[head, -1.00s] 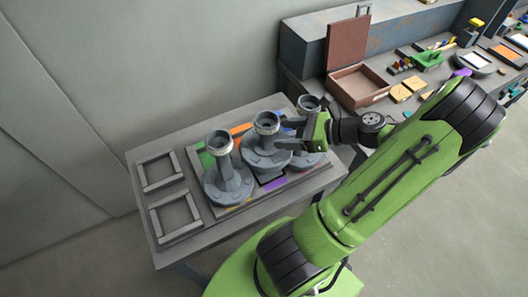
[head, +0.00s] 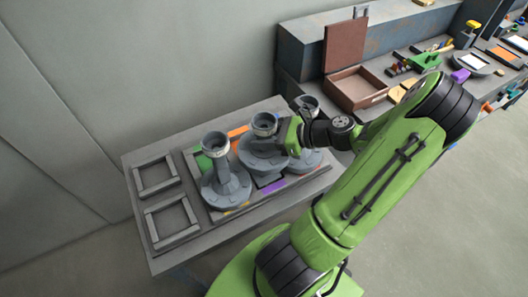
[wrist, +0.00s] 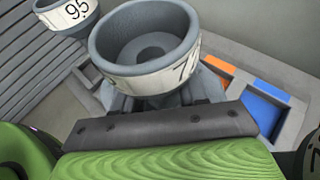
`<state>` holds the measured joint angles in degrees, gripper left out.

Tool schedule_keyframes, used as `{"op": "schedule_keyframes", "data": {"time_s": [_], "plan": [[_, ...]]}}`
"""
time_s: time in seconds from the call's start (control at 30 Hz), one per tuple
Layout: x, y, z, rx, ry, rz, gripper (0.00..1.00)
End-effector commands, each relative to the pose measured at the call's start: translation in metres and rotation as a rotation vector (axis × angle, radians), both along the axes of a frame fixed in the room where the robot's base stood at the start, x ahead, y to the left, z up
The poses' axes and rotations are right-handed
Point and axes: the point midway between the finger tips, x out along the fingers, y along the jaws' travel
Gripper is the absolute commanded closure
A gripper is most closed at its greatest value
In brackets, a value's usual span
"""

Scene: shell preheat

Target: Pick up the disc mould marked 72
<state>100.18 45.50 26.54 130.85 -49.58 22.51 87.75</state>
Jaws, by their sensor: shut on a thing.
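Three grey disc moulds, each a flanged disc with a neck and a cup on top, show in the head view. My gripper (head: 287,134) is shut on the middle mould (head: 262,147), holding it at the neck from the right. In the wrist view its cup (wrist: 147,50) fills the centre; its label starts with 7, the rest is turned away. The left mould (head: 226,187) shows at upper left in the wrist view, its cup (wrist: 68,14) marked 95. The third mould (head: 309,106) stands behind my gripper, partly hidden. Whether the held mould is clear of its base cannot be told.
The moulds stand close together over a tray (head: 196,207) with coloured patches on a grey table (head: 150,248). Two empty square frames (head: 155,175) lie at the left. A workbench with an open brown box (head: 357,89) stands at back right.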

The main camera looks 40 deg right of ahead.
Motion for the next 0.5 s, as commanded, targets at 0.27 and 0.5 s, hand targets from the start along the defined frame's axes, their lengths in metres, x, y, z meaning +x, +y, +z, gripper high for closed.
{"op": "schedule_keyframes", "data": {"time_s": [0.27,0.5], "plan": [[-0.0001,-0.0002,0.0000,0.000,0.000,0.000,1.00],[0.0002,0.0000,0.0008,-0.001,-0.003,0.001,1.00]]}}
